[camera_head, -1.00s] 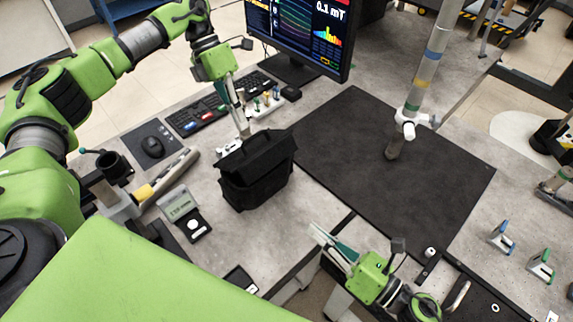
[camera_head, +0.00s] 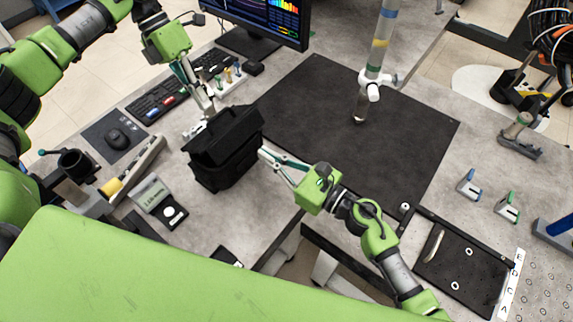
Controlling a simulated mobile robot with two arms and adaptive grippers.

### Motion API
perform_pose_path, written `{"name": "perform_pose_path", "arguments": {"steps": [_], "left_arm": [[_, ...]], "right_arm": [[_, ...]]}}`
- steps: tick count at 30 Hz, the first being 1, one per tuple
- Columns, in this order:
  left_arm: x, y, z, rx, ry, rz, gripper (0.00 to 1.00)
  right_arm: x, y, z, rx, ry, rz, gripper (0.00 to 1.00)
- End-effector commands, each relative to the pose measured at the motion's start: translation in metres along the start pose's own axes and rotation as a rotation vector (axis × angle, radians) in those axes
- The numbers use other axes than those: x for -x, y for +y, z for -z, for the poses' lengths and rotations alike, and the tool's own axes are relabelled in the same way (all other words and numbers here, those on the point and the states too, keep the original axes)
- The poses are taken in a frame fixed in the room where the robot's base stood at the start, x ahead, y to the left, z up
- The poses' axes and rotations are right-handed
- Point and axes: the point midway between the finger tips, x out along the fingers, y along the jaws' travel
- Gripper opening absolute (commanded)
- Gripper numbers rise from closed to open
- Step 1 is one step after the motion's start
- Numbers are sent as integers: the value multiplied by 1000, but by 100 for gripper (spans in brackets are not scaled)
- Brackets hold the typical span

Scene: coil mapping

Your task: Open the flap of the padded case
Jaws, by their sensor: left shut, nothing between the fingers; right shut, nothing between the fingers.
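The black padded case (camera_head: 228,166) stands upright on the grey table, left of the dark mat. Its flap (camera_head: 212,139) lies across the top, seemingly closed, with a raised edge at the back. My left gripper (camera_head: 208,114) is shut and empty, pointing down just behind the flap's back left part. I cannot tell whether it touches the case. My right gripper (camera_head: 265,153) is shut and empty, its tips close to the right side of the case. I cannot tell contact there either.
A rack with coloured pegs (camera_head: 229,82), a keyboard (camera_head: 160,98) and a monitor (camera_head: 262,20) stand behind. A small meter (camera_head: 150,192) lies left of the case. The dark mat (camera_head: 320,120) is clear except for a white-jointed post (camera_head: 370,85).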

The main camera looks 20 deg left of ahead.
Motion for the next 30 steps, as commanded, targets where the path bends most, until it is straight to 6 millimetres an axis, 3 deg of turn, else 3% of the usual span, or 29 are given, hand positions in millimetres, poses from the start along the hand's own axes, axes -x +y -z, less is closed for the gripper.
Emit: {"name": "perform_pose_path", "arguments": {"steps": [2, 9, 30], "left_arm": [[0, 0, 0, 0, 0, 0, 0], [0, 0, 0, 0, 0, 0, 0], [0, 0, 0, 0, 0, 0, 0]], "right_arm": [[-17, 0, -1, 0, -1, -1, 0], [-37, 0, -24, 1, 1, 0, 0], [-41, 0, -28, -2, 1, 1, 0]]}}
